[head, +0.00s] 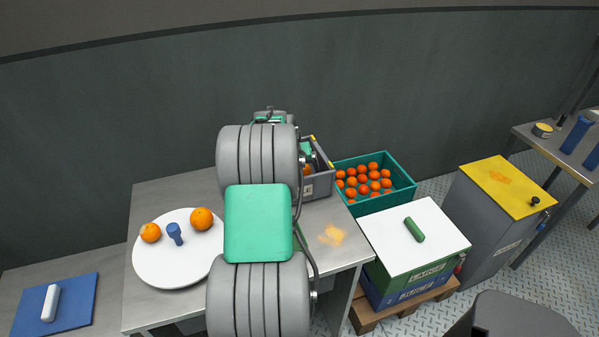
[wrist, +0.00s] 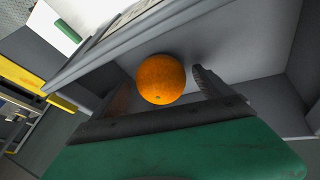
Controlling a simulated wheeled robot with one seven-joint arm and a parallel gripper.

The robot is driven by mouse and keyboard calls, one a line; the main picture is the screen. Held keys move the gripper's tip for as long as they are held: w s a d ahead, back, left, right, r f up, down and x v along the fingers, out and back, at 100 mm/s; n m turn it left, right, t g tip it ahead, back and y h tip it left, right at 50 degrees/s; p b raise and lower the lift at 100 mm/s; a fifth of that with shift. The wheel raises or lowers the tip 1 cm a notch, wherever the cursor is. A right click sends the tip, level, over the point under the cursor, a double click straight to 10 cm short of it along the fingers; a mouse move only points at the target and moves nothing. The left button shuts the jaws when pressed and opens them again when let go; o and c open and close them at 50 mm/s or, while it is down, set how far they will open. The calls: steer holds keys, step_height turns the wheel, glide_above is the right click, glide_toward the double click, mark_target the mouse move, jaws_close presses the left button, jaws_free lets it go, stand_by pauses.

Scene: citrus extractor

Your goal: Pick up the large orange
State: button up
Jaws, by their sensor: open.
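In the wrist view one orange (wrist: 160,80) lies inside a grey bin (wrist: 225,55), close to its wall. My gripper (wrist: 161,84) is open, with one dark finger on each side of this orange. I cannot tell whether the fingers touch it. In the head view this orange (head: 306,171) shows only as a sliver in the grey bin (head: 323,184) behind my arm. My gripper (head: 307,152) is mostly hidden there. Two more oranges, a bigger one (head: 201,219) and a smaller one (head: 150,233), lie on a white round plate (head: 165,272).
A blue peg-like object (head: 175,233) stands on the plate. A teal crate (head: 381,204) full of oranges stands right of the grey bin. A white-topped box labelled LARGE (head: 400,232) bears a green cylinder (head: 414,229). A yellow-topped cabinet (head: 507,184) stands further right.

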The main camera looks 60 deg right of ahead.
steer(key=shift+c, duration=0.3)
steer(key=c, duration=1.5)
steer(key=shift+c, duration=0.6)
steer(key=shift+r, duration=0.2)
